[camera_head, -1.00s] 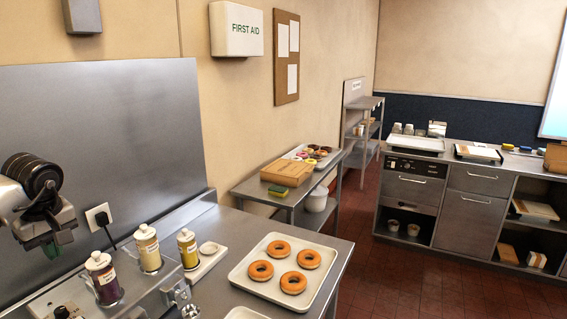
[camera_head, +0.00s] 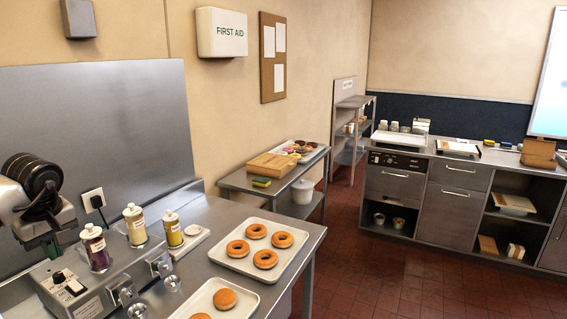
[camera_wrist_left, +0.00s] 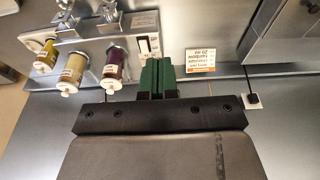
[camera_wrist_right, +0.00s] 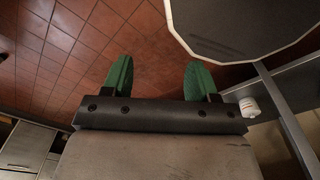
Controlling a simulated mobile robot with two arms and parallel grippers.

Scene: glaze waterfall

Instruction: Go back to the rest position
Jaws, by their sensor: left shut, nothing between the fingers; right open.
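My left gripper (camera_head: 52,246) is at the left edge of the head view, beside the glaze machine (camera_head: 85,285). In the left wrist view its green fingers (camera_wrist_left: 157,72) are together with nothing between them, near the machine with its several bottles (camera_wrist_left: 110,62). My right gripper (camera_wrist_right: 160,78) shows only in the right wrist view. Its green fingers are spread apart and empty, above the red tile floor. No gripper touches the donuts.
A tray of glazed-looking ring donuts (camera_head: 212,256) lies on the steel counter. A nearer tray (camera_head: 248,303) holds more donuts. A side table (camera_head: 232,182) carries a wooden box. Open floor (camera_head: 400,270) lies right.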

